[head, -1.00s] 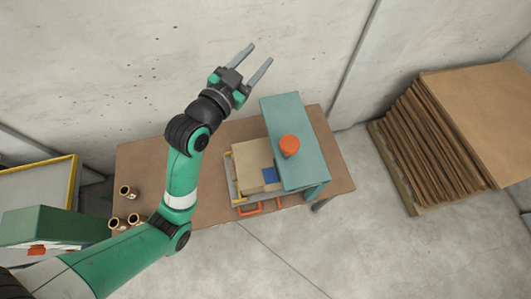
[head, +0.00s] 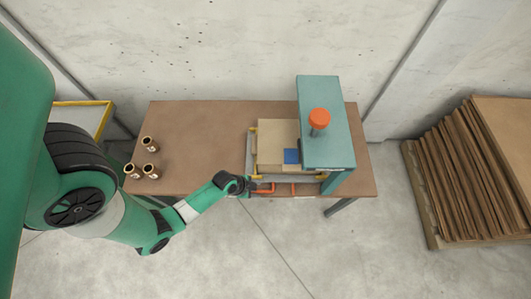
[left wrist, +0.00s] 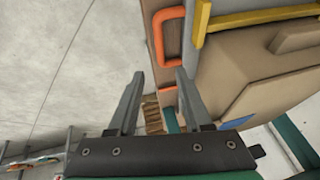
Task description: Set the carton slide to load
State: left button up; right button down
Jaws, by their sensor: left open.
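The carton slide (head: 251,150) is a grey tray with yellow edging on the table, partly under a teal frame. A tan carton (head: 277,135) with a blue patch (head: 291,156) lies on it. Its orange handle (head: 293,189) sticks out at the table's front edge and also shows in the left wrist view (left wrist: 159,35). My left gripper (head: 250,186) is at the left end of the handle. In the left wrist view its open fingers (left wrist: 158,74) point toward the handle, with nothing seen between them. My right gripper does not show.
The teal frame (head: 322,110) with an orange knob (head: 319,117) stands over the slide's right side. Several copper-coloured cups (head: 150,171) stand on the table's left. A stack of brown cardboard (head: 458,170) is at the right. The table's back left is clear.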

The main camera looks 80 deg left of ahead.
aim_at(266, 191)
pick_arm(q)
jog(key=b+x, duration=0.3)
jog(key=x, duration=0.6)
jog(key=shift+r, duration=0.1)
jog(key=shift+c, duration=0.2)
grip_shut()
dwell(0.8)
